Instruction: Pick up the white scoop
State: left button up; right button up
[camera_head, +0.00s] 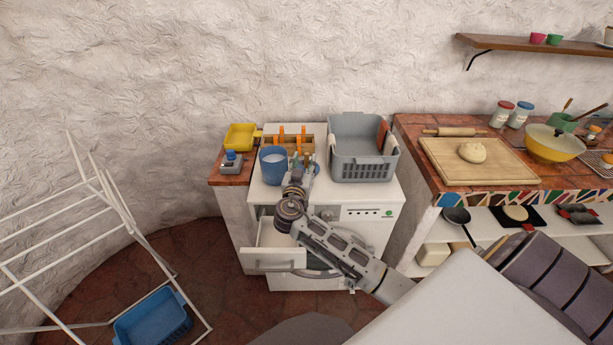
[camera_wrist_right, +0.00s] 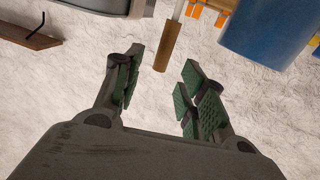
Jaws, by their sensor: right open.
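I cannot clearly make out a white scoop in either view. A wooden handle (camera_wrist_right: 167,45) with a pale shaft shows in the right wrist view, beyond and between the fingertips; what it belongs to is cut off by the frame. My right gripper (camera_head: 303,166) is open over the white washing machine top (camera_head: 263,195), beside a blue tub (camera_head: 272,174) with pale contents. The open fingers also show in the right wrist view (camera_wrist_right: 160,75), with nothing held between them. The tub shows at the upper right there (camera_wrist_right: 268,25). My left gripper is not in view.
A grey basket (camera_head: 364,168) stands right of the gripper. A wooden rack with orange-handled tools (camera_head: 287,145) stands behind. A yellow container (camera_head: 240,138) is at the back left. The drawer (camera_head: 273,262) below is pulled open. A drying rack (camera_head: 75,235) stands left.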

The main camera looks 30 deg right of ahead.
aim_at(306, 156)
jog(key=shift+r+p+x, duration=0.2)
jog(key=shift+p+x, duration=0.35)
jog(key=shift+x, duration=1.8)
jog(key=shift+f, duration=0.2)
jog(key=shift+c, duration=0.5)
grip_shut()
